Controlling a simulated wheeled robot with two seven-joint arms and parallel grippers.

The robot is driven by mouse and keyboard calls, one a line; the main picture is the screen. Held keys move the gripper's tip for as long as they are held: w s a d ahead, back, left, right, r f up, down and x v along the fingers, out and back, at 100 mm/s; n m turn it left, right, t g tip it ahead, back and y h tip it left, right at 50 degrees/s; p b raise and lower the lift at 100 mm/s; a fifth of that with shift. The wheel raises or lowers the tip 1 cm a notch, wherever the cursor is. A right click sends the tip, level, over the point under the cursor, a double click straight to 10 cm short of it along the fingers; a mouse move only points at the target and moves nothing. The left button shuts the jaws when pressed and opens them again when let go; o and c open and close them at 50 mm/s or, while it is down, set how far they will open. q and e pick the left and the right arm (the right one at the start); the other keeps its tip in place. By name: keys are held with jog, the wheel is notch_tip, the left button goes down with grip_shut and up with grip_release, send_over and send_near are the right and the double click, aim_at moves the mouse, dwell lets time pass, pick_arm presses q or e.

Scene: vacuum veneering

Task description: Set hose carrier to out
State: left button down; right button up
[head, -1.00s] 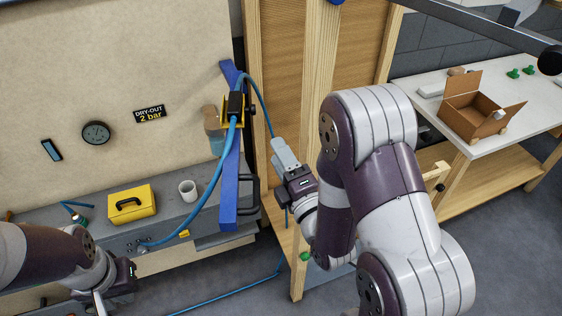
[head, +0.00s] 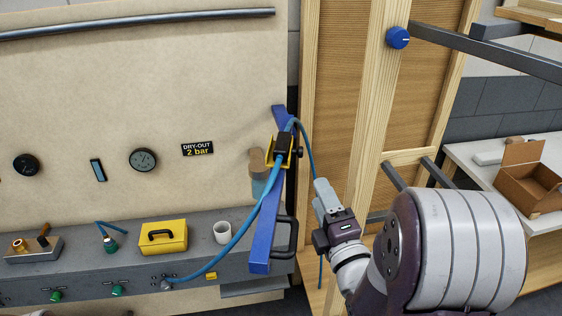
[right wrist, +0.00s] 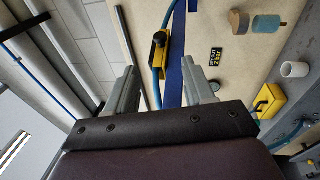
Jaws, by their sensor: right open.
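The hose carrier is a long blue bar (head: 265,230) standing tilted at the right end of the grey bench, with a black handle (head: 287,238) on its lower right side. A yellow clamp (head: 282,150) with a black block sits on its upper part, and a blue hose (head: 240,233) runs through there. My right gripper (head: 322,188) is to the right of the bar, apart from it. In the right wrist view the open fingers (right wrist: 166,82) are empty, with the blue bar (right wrist: 172,75) and yellow clamp (right wrist: 159,53) beyond them. My left gripper is not in view.
The grey bench (head: 60,268) holds a yellow case (head: 163,238), a white cup (head: 222,232) and small tools. A wooden frame (head: 372,110) with a blue knob (head: 397,38) stands behind my right arm. A cardboard box (head: 528,178) sits on a table at right.

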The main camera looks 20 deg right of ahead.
jog(key=p+x, duration=0.3)
jog(key=x, duration=0.9)
jog(key=shift+d, duration=0.25)
jog(key=shift+c, duration=0.3)
grip_shut()
